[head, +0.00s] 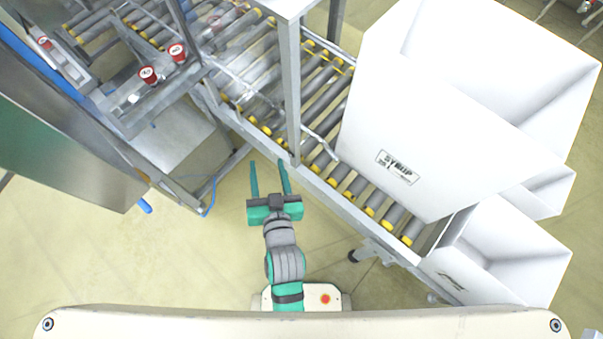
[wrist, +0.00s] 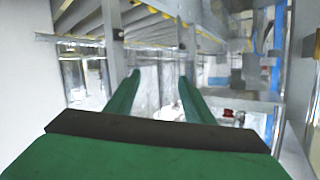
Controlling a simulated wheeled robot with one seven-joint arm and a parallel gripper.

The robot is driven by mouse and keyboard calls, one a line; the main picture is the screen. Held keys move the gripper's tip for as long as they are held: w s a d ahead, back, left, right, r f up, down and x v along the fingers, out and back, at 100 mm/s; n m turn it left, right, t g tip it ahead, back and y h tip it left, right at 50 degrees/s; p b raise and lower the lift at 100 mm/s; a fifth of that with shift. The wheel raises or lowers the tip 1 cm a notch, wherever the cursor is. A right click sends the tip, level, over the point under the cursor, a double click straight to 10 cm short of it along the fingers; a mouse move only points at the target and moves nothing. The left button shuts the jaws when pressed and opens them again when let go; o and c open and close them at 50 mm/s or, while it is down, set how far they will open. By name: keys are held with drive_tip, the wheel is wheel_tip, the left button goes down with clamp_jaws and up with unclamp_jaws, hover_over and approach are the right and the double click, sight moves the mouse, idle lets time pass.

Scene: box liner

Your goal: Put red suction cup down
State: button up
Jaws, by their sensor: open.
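Two round red caps with white tops, (head: 177,52) and (head: 148,74), sit on the grey metal frame of the machine at upper left in the head view. I cannot tell whether one of these red parts is the red suction cup. A small blurred red part (wrist: 228,113) shows beyond the right finger in the wrist view. My gripper (head: 268,165) is open, its two green fingers apart with nothing between them. It is beside the near rail of the conveyor, to the lower right of the caps. The open fingers also show in the wrist view (wrist: 159,76).
A roller conveyor (head: 345,199) runs diagonally past my gripper, with a metal post (head: 292,90) rising near its rail. A large white syrup box (head: 385,130) stands on it. Another white box (head: 500,255) is at lower right. The floor (head: 190,265) left of my arm is clear.

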drive_tip(key=s+d+h, duration=0.1)
drive_tip(key=s+d, duration=0.2)
drive_tip(key=s, duration=0.3)
drive_tip(key=s+d+h, duration=0.1)
drive_tip(key=s+d, duration=0.1)
drive_tip(key=s, duration=0.4)
drive_tip(key=s+d+t+h, duration=0.1)
drive_tip(key=s+d, duration=0.2)
drive_tip(key=s, duration=0.3)
drive_tip(key=shift+s+d+r, duration=0.3)
drive_tip(key=shift+s+d, duration=0.05)
drive_tip(key=shift+s, duration=0.05)
